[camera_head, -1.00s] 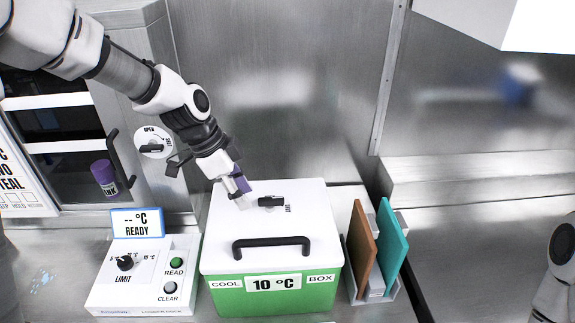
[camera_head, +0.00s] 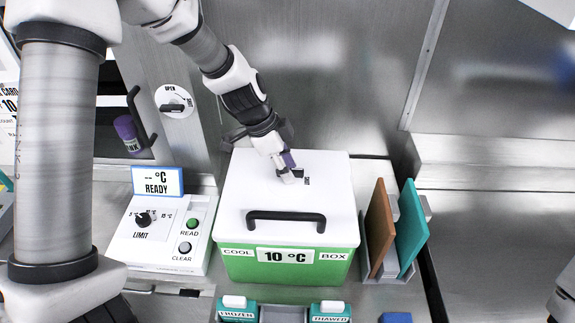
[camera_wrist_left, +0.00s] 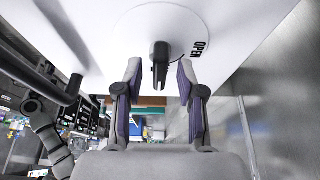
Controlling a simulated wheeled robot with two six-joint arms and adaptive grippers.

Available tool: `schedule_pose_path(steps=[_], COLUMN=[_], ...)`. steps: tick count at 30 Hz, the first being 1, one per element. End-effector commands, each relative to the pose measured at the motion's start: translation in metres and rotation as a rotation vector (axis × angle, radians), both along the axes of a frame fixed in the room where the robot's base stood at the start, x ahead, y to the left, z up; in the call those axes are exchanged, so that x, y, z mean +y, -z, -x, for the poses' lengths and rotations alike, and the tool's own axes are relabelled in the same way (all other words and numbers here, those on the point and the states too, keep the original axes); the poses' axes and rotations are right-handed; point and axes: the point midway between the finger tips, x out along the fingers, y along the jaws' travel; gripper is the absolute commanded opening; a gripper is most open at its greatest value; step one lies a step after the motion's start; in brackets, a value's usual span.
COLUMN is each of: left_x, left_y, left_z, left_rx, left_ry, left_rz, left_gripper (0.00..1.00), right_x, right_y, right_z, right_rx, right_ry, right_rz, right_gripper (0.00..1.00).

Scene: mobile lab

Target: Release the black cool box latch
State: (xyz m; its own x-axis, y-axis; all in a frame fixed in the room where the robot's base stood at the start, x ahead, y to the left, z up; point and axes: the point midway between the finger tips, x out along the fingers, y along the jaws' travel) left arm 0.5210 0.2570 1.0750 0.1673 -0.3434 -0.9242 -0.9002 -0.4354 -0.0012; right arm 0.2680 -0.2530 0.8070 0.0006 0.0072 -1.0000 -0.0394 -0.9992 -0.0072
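The cool box (camera_head: 287,205) is green with a white lid and a black bar handle (camera_head: 286,216); its front reads 10 °C. The black latch (camera_head: 298,173) sits on the lid behind the handle, partly hidden by my left gripper (camera_head: 288,176). In the left wrist view the latch (camera_wrist_left: 160,62) stands between the two purple-padded fingers of my left gripper (camera_wrist_left: 160,72), with a gap on each side. The word OPEN is printed beside it on the lid. My left gripper is open.
A limit control panel (camera_head: 163,232) with a READY display (camera_head: 157,182) stands left of the box. A rack with a brown board (camera_head: 379,228) and a teal board (camera_head: 411,226) stands close on the right. A metal wall rises behind.

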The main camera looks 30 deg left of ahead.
Motion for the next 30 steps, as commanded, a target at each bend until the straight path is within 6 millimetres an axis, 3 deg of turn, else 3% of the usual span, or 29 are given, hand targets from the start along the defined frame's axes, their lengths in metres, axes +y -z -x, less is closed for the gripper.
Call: schedule_pose_path(steps=[1,3,17,30], left_x=[0.0,0.0,0.0,-0.001], left_y=[0.0,0.0,0.002,0.004], left_z=[0.0,0.0,0.001,0.003], left_rx=[0.0,0.001,0.004,0.006], left_ry=[0.0,0.0,-0.031,-0.307], left_rz=[0.0,0.0,0.001,-0.001], left_gripper=[0.18,0.0,0.0,0.0], right_x=[0.0,0.0,0.0,0.0], right_y=[0.0,0.0,0.004,0.02], right_z=[0.0,0.0,0.0,0.0], right_rx=[0.0,0.0,0.0,0.0], right_ry=[0.0,0.0,0.0,0.0], right_rz=[0.0,0.0,0.0,0.0], right_gripper=[0.4,0.4,0.4,0.4])
